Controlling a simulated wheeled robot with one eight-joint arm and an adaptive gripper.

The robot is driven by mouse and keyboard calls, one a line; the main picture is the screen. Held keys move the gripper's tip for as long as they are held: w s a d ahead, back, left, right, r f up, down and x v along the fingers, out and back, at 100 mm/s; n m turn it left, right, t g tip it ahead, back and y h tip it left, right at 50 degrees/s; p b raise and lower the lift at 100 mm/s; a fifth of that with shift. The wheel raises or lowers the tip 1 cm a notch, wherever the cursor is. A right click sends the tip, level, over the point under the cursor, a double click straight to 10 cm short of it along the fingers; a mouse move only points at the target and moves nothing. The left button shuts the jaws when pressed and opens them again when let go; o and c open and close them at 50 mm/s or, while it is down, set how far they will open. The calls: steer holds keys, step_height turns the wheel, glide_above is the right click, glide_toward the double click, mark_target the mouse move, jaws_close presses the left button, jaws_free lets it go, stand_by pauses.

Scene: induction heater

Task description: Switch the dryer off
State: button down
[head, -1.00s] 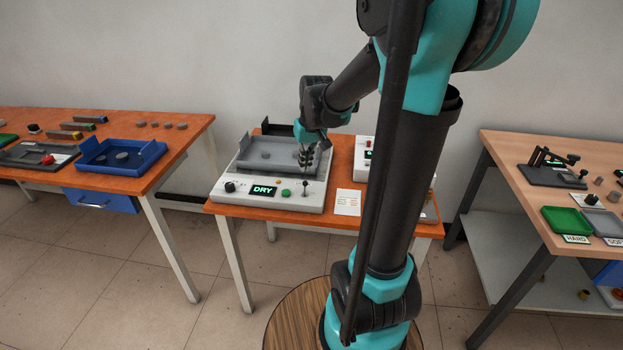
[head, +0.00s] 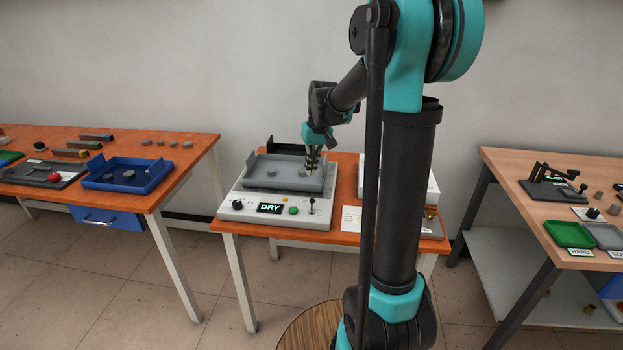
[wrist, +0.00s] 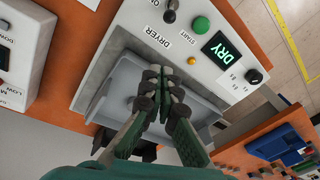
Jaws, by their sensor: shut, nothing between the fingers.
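The dryer (head: 262,217) is a light grey box with a grey tray (head: 262,184) on top. Its display (head: 270,208) glows green with "DRY", also readable in the wrist view (wrist: 221,50). A small switch lever with a dark knob (head: 312,204) stands at the right of the front panel; in the wrist view it (wrist: 169,14) is at the top, beside an "ON" label. A green START button (head: 293,210) sits between display and lever. My gripper (head: 311,172) is shut and empty, above the tray's right side, behind and apart from the lever. Its fingers (wrist: 172,84) hide part of the tray.
A black dial (head: 239,204) is at the panel's left end. A white card (head: 351,219) lies right of the dryer, and another white device (head: 407,186) stands beyond it, partly behind my arm. Tables with trays and parts stand left and right. The space above the panel is clear.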

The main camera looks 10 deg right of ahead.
mark_target(312, 206)
steer(key=f, duration=0.5)
steer(key=a+f, duration=0.1)
steer(key=f, duration=0.2)
steer(key=shift+w+f, duration=0.2)
steer(key=shift+w, duration=0.2)
steer(key=shift+s+f, duration=0.2)
steer(key=shift+s+d+r, duration=0.15)
steer(key=shift+s+r, duration=0.1)
steer(key=shift+s, duration=0.65)
steer(key=shift+s+d+r, duration=0.15)
steer(key=shift+s+r, duration=0.05)
steer(key=shift+s, duration=0.65)
steer(key=shift+s+a+r+t, duration=0.2)
steer(key=shift+s+t, duration=0.2)
steer(key=shift+t, duration=0.3)
steer(key=shift+s+a+r+t+h, duration=0.2)
steer(key=shift+s+t+h, duration=0.4)
steer(key=shift+t, duration=0.5)
steer(key=t, duration=0.1)
steer(key=s+t, duration=0.1)
steer(key=shift+s+a+r+t+h, duration=0.1)
steer(key=shift+s+a+t+h, duration=0.1)
steer(key=shift+s+t+h, duration=0.1)
steer(key=shift+w, duration=0.1)
steer(key=shift+r, duration=0.1)
